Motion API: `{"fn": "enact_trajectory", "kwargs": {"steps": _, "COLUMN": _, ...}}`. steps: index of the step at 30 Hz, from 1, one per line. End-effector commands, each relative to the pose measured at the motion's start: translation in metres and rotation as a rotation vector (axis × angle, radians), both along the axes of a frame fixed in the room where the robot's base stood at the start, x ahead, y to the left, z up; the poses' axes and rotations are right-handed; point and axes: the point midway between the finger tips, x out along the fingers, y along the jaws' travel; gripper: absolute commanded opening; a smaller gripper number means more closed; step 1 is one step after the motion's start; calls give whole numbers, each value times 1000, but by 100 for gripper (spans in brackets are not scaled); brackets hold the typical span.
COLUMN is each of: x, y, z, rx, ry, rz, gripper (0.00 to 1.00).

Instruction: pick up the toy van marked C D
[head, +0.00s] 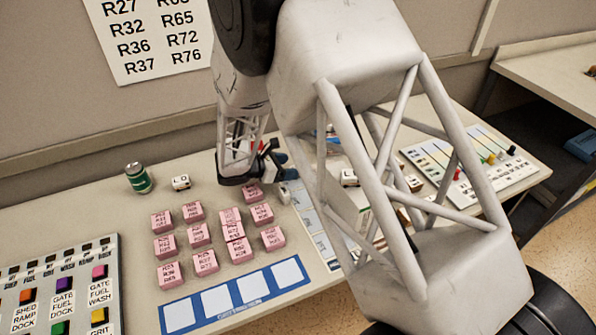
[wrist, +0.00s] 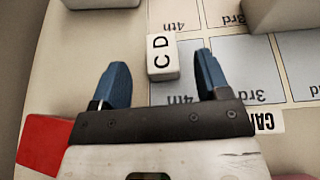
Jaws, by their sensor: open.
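The toy van marked C D (wrist: 163,58) is a small white block on the table, lettered in black, seen in the wrist view. It lies at the edge of a sheet with pale blue cells (wrist: 240,62) reading 4th and 3rd. My gripper (wrist: 162,62) is open, its two blue fingers on either side of the van in the picture, with gaps at both sides. Whether the tips are down at its height I cannot tell. In the head view my gripper (head: 280,160) hangs near a small white block (head: 285,195), probably this van.
Pink lettered blocks (head: 198,234) stand in rows left of my gripper. A white van (head: 180,182) and a green can (head: 138,178) stand farther left. Another white vehicle (head: 348,178) is to the right. A red object (wrist: 43,145) lies at lower left in the wrist view.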

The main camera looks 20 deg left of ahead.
Motion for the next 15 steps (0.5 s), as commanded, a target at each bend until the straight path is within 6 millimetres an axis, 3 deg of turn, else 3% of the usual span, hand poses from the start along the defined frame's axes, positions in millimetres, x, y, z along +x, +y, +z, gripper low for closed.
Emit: {"fn": "enact_trajectory", "kwargs": {"steps": 15, "x": 28, "y": -29, "z": -19, "rx": -1, "ry": 1, "rz": -1, "gripper": 69}}
